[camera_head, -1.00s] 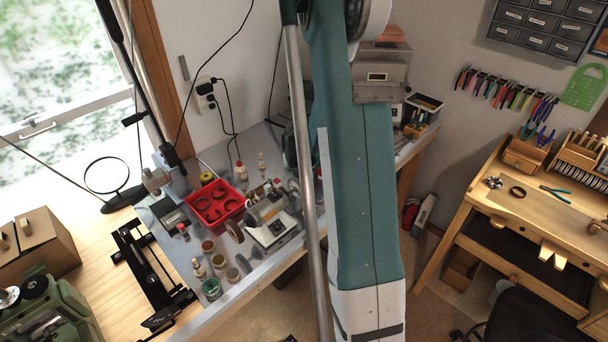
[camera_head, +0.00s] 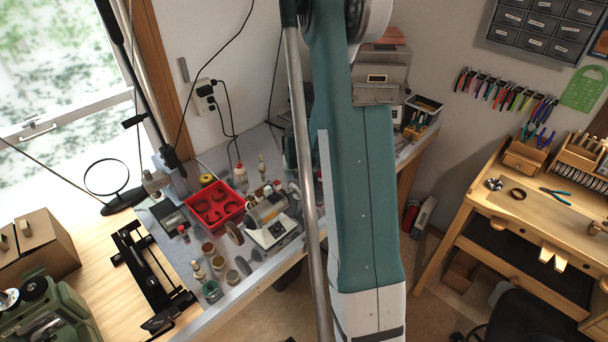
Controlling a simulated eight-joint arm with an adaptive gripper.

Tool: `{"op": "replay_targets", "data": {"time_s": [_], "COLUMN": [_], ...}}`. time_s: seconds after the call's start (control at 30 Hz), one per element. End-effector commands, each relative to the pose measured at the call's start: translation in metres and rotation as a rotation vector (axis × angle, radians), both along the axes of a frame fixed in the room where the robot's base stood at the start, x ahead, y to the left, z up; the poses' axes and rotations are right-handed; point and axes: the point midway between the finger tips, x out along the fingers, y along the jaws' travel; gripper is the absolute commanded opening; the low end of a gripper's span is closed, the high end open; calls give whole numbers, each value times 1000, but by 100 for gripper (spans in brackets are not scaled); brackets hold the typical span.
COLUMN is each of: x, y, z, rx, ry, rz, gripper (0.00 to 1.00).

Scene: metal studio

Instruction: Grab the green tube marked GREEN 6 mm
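I cannot make out a green tube marked GREEN 6 mm, and no such marking is readable. My gripper is not in view. My teal and white arm fills the middle of the picture and hides part of the bench and wall behind it.
The grey bench holds a red tray (camera_head: 216,204), a grinder-like machine (camera_head: 270,212) and small jars. A wooden workbench (camera_head: 520,222) stands at right, below hanging pliers (camera_head: 508,92). A green machine (camera_head: 48,305) and cardboard box (camera_head: 40,248) are at left. Floor shows between benches.

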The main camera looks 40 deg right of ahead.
Motion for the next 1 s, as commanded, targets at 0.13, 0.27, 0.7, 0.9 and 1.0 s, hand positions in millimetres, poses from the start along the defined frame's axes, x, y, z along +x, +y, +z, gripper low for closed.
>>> {"op": "replay_targets", "data": {"time_s": [0.13, 0.27, 0.7, 0.9, 1.0], "x": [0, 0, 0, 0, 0], "y": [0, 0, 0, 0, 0], "z": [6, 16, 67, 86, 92], "rx": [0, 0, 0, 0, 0], "ry": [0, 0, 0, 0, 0], "rz": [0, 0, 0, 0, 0], "gripper": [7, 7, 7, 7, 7]}}
